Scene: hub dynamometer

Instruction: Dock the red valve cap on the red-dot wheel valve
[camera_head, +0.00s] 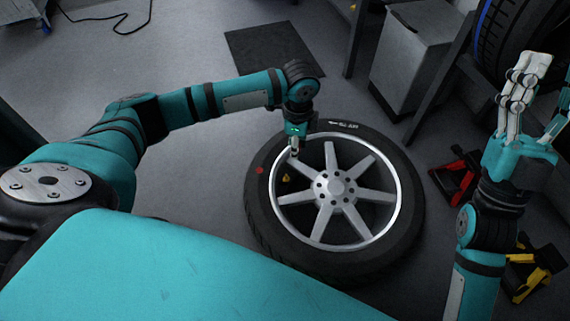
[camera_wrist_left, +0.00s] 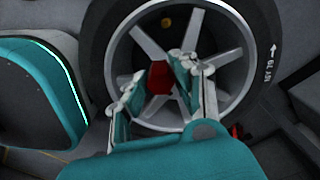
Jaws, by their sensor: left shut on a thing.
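The wheel with its black tyre (camera_head: 265,215) and silver spoked rim (camera_head: 336,187) lies flat below my left gripper. A red dot (camera_head: 260,170) marks the tyre's left side in the head view. My left gripper (camera_head: 296,153) is over the rim's upper left edge. In the left wrist view, the left gripper (camera_wrist_left: 160,80) is shut on the red valve cap (camera_wrist_left: 159,77), with spokes behind it. The cap is hidden in the head view. My right gripper (camera_head: 540,100) is raised at the right, fingers apart, empty.
Red (camera_head: 457,175) and yellow (camera_head: 535,270) stands are on the floor at right. A grey cabinet (camera_head: 412,60) and dark mat (camera_head: 272,52) stand behind.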

